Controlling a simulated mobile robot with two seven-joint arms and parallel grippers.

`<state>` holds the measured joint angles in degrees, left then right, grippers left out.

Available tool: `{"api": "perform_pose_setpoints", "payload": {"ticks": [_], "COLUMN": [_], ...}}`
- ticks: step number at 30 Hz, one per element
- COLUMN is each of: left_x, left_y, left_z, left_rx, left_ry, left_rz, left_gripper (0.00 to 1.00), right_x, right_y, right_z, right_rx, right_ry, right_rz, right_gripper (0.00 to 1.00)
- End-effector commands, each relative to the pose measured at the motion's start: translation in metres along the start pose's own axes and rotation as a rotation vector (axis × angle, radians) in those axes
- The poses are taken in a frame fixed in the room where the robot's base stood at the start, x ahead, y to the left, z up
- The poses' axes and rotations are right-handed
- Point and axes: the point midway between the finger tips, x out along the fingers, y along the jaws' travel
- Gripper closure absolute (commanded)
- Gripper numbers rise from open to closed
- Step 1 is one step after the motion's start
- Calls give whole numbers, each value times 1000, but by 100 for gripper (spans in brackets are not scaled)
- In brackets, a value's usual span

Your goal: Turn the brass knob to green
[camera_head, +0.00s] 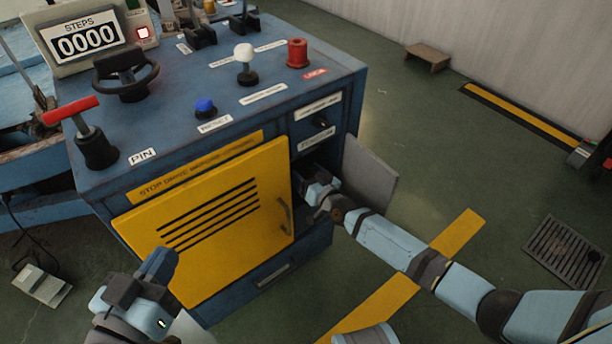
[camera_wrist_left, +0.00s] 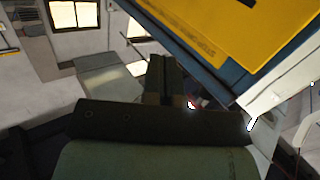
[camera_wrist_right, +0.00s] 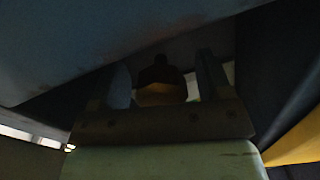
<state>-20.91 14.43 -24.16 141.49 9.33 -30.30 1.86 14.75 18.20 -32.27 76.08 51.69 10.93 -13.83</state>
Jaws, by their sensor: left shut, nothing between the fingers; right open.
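My right gripper (camera_head: 314,184) reaches into the small open compartment on the cabinet's front, beside the open grey door (camera_head: 368,176). In the right wrist view its two fingers (camera_wrist_right: 166,84) are apart. A rounded dark thing with a dull yellow-brown band, seemingly the brass knob (camera_wrist_right: 161,93), shows between them. It is in deep shadow, and I cannot tell whether the fingers touch it. The knob is hidden in the head view, and no green mark for it shows. My left gripper (camera_head: 160,262) is shut and empty in front of the yellow door; its closed fingers show in the left wrist view (camera_wrist_left: 164,78).
The blue cabinet (camera_head: 185,90) carries a handwheel (camera_head: 125,75), a red-handled lever (camera_head: 85,125), a blue button (camera_head: 204,106), a white-topped lever (camera_head: 244,55) and a red knob (camera_head: 297,53). The yellow door (camera_head: 215,215) is beside the compartment. Green floor (camera_head: 440,140) is open to the right.

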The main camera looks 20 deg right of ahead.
Motion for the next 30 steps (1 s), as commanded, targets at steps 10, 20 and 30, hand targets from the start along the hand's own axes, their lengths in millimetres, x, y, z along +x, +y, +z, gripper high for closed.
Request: {"api": "perform_pose_setpoints", "payload": {"ticks": [10, 20, 30], "left_x": [0, 0, -5], "left_y": [0, 1, 10], "left_z": [0, -3, -4], "left_rx": [0, -7, -108], "left_ry": [1, -2, -48], "left_rz": [1, 3, -1], "left_gripper": [100, 100, 100], "right_x": [0, 0, 0], "right_y": [0, 0, -2], "right_z": [0, -1, -4], "right_rx": [0, -22, -209], "right_ry": [0, 0, -1], "right_rz": [0, 0, -1], "right_gripper": [67, 77, 77]}}
